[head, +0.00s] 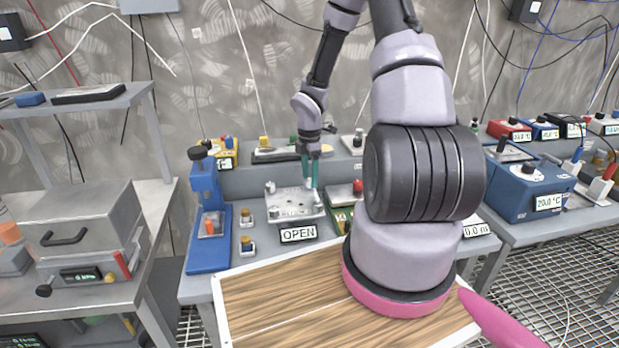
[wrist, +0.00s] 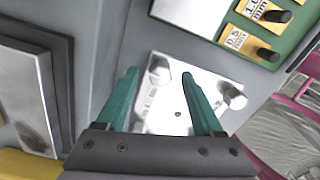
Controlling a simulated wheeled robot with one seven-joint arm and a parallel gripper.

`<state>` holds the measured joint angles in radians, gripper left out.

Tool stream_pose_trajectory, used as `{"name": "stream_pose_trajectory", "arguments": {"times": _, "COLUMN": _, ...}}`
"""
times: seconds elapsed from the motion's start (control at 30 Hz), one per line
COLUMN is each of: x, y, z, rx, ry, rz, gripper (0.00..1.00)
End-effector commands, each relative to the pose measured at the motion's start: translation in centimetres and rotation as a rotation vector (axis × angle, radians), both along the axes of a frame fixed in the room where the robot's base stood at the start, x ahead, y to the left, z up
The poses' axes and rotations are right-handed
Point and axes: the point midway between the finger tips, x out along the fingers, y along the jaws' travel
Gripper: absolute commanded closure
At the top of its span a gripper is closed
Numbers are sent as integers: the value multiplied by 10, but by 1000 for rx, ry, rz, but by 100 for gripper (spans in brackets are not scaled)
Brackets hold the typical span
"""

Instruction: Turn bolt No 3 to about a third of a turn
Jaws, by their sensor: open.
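A pale metal plate (head: 292,213) with bolts on it sits on the grey bench, above a sign reading "OPEN" (head: 298,234). In the wrist view the plate (wrist: 190,75) carries one bolt head (wrist: 158,68) at its upper left and another (wrist: 235,97) at its right. The marks on the plate are too small to read, so I cannot tell which bolt is No 3. My gripper (head: 309,177) has teal fingers pointing down over the plate's right part. In the wrist view my gripper (wrist: 160,76) is open, with the upper-left bolt head showing between the fingertips. I cannot tell whether they touch it.
A blue press-like stand (head: 207,215) is left of the plate. A green block with orange gauge tags (wrist: 257,30) lies close by in the wrist view. A blue box (head: 525,190) reading 20.0 °C stands at right. A wood-topped surface (head: 280,300) is in front.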

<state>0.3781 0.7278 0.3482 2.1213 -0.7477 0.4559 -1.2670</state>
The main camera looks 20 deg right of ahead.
Motion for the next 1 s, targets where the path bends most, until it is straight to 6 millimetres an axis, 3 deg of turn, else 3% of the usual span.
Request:
{"name": "stream_pose_trajectory", "arguments": {"times": 0.37, "x": 0, "y": 0, "z": -9, "rx": 0, "ry": -1, "rz": 0, "gripper": 31}}
{"name": "stream_pose_trajectory", "arguments": {"times": 0.4, "x": 0, "y": 0, "z": -9, "rx": 0, "ry": -1, "rz": 0, "gripper": 35}}
{"name": "stream_pose_trajectory", "arguments": {"times": 0.57, "x": 0, "y": 0, "z": -9, "rx": 0, "ry": -1, "rz": 0, "gripper": 96}}
{"name": "stream_pose_trajectory", "arguments": {"times": 0.6, "x": 0, "y": 0, "z": -8, "rx": 0, "ry": -1, "rz": -1, "gripper": 100}}
{"name": "stream_pose_trajectory", "arguments": {"times": 1.0, "x": 0, "y": 0, "z": -8, "rx": -1, "ry": -1, "rz": -68, "gripper": 100}}
